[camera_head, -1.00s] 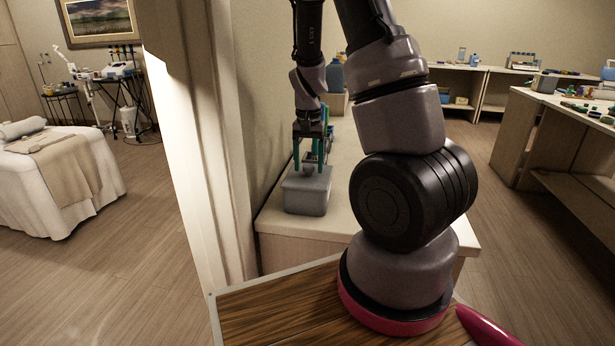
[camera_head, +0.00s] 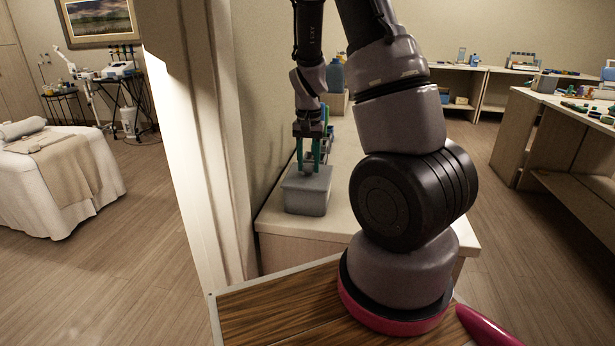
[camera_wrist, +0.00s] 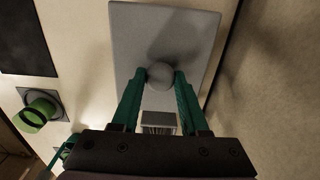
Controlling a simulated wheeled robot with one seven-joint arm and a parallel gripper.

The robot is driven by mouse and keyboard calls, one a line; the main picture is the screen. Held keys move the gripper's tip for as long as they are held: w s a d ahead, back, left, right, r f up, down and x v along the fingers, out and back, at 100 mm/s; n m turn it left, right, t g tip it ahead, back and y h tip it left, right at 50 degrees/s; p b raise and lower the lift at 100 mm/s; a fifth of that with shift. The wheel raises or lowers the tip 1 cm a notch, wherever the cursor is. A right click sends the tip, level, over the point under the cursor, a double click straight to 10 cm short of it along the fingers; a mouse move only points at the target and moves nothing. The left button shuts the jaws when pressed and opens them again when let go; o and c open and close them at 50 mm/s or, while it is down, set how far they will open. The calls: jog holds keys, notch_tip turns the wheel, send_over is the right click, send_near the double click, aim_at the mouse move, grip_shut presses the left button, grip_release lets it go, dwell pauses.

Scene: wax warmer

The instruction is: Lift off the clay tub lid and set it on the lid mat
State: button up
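The grey clay tub (camera_head: 306,198) stands on the counter with its lid (camera_head: 308,176) on top; I see no gap between them. In the wrist view the lid (camera_wrist: 196,30) is a flat grey rectangle with a round knob (camera_wrist: 160,75) in its middle. My gripper (camera_head: 316,170) points down over the lid. Its two green fingers are closed against both sides of the knob, as the wrist view shows (camera_wrist: 160,78). A flat dark rectangle (camera_wrist: 25,38) lies on the counter to the left in the wrist view; it may be the lid mat.
A green round item (camera_wrist: 38,112) sits on a small grey square left of the tub in the wrist view. A wall runs close along one side of the counter (camera_head: 345,190). A blue container (camera_head: 335,76) stands farther back. Bare counter lies between tub and dark rectangle.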

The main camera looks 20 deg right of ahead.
aim_at(308, 165)
grip_shut()
jog(key=shift+r, duration=0.4)
jog(key=shift+r, duration=2)
